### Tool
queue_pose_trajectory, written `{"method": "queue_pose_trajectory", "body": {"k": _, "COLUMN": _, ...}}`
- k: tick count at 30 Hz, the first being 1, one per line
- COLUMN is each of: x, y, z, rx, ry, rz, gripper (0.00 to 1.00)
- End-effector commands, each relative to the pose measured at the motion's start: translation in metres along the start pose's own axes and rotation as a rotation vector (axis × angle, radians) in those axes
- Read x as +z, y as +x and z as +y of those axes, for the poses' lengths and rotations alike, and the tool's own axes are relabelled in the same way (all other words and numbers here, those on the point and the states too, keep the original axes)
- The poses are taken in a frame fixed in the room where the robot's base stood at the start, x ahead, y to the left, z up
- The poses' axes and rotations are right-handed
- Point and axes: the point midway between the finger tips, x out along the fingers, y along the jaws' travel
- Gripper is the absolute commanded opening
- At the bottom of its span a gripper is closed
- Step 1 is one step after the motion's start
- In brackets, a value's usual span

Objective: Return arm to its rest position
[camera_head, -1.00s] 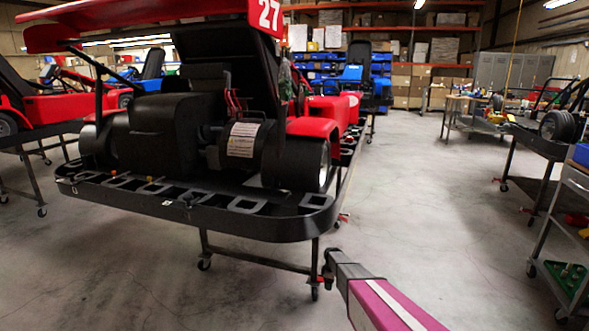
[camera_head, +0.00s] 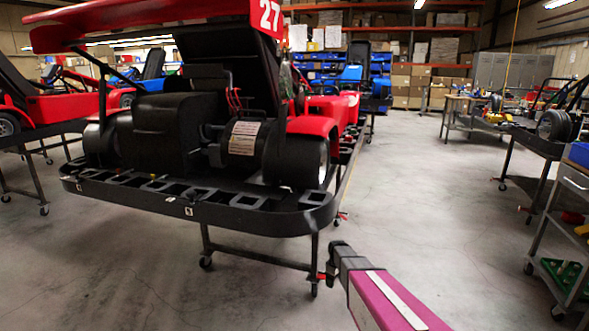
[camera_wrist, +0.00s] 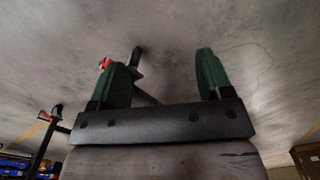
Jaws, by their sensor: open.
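My arm, a magenta link with a white stripe, reaches in from the bottom right of the head view. Its dark end (camera_head: 338,262) is below the rear right corner of the red and black kart numbered 27 (camera_head: 150,125). In the wrist view my gripper (camera_wrist: 164,70) shows two green fingers spread well apart on a dark bar. Nothing is between them but the view of the grey concrete floor and part of a stand leg behind. The fingertips cannot be made out in the head view.
The kart rests on a wheeled metal stand (camera_head: 262,262), close to the left of my arm. A grey cart (camera_head: 572,187) stands at the right edge. A workbench (camera_head: 465,115) is farther back. The floor (camera_head: 420,200) between is clear.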

Motion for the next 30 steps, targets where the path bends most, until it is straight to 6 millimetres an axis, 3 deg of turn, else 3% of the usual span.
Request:
{"method": "queue_pose_trajectory", "body": {"k": 1, "x": 0.022, "y": -0.025, "z": -0.024, "rx": 0.001, "ry": 0.059, "rz": 0.0, "gripper": 0.72}}
{"method": "queue_pose_trajectory", "body": {"k": 6, "x": 0.078, "y": -0.092, "z": -0.082, "rx": 0.004, "ry": 0.313, "rz": -0.001, "gripper": 0.72}}
{"method": "queue_pose_trajectory", "body": {"k": 12, "x": 0.137, "y": -0.156, "z": -0.144, "rx": 0.008, "ry": 0.597, "rz": -0.001, "gripper": 0.72}}
{"method": "queue_pose_trajectory", "body": {"k": 15, "x": 0.158, "y": -0.176, "z": -0.166, "rx": 0.008, "ry": 0.703, "rz": -0.002, "gripper": 0.72}}
{"method": "queue_pose_trajectory", "body": {"k": 21, "x": 0.176, "y": -0.194, "z": -0.184, "rx": 0.01, "ry": 0.809, "rz": -0.002, "gripper": 0.72}}
{"method": "queue_pose_trajectory", "body": {"k": 30, "x": 0.175, "y": -0.194, "z": -0.184, "rx": 0.009, "ry": 0.818, "rz": -0.003, "gripper": 0.72}}
